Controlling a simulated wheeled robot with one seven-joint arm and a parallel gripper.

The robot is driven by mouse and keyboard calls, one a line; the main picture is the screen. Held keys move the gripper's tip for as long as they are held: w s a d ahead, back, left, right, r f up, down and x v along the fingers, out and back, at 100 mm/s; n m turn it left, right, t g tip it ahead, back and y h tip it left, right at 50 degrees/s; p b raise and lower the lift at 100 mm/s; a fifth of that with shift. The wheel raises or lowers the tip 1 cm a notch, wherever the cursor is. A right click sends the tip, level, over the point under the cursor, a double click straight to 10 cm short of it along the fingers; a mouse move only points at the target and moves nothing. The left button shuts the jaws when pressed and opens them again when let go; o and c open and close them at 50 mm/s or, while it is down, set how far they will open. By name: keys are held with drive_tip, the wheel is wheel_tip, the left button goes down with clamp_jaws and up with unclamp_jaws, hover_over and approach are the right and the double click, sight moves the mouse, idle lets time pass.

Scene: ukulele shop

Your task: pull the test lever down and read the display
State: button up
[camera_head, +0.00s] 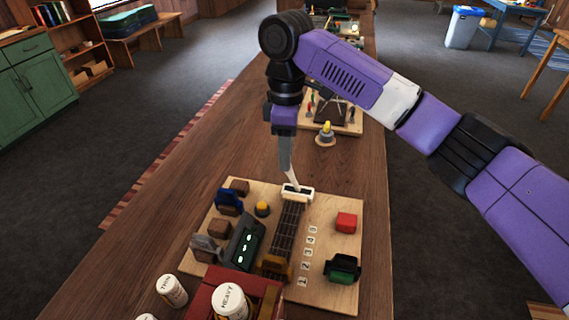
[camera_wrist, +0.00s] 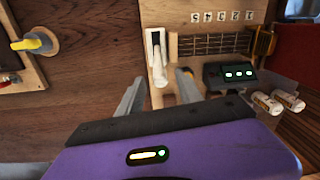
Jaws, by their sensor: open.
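The white test lever (camera_head: 293,178) rises from a slotted white block at the far end of a small fretted neck on a wooden board (camera_head: 328,230). My gripper (camera_head: 286,168) is open right at the lever. In the wrist view the lever (camera_wrist: 156,55) stands between the two spread fingers of my gripper (camera_wrist: 160,78); I cannot tell whether either finger touches it. The dark display (camera_head: 243,245) lies left of the neck and shows small green lit marks. In the wrist view the display (camera_wrist: 231,75) shows green-white marks too small to read.
Red (camera_head: 346,222) and green (camera_head: 343,268) blocks sit right of the neck, beside several numbered tiles. A yellow knob (camera_head: 262,208) and blue holder (camera_head: 229,201) sit left. White weight cans (camera_head: 231,300) stand in front. Another board with a yellow-topped switch (camera_head: 326,130) lies behind.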

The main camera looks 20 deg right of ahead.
sight(291, 176)
drive_tip(key=shift+f, duration=2.1)
drive_tip(key=shift+c, duration=0.4)
clamp_jaws()
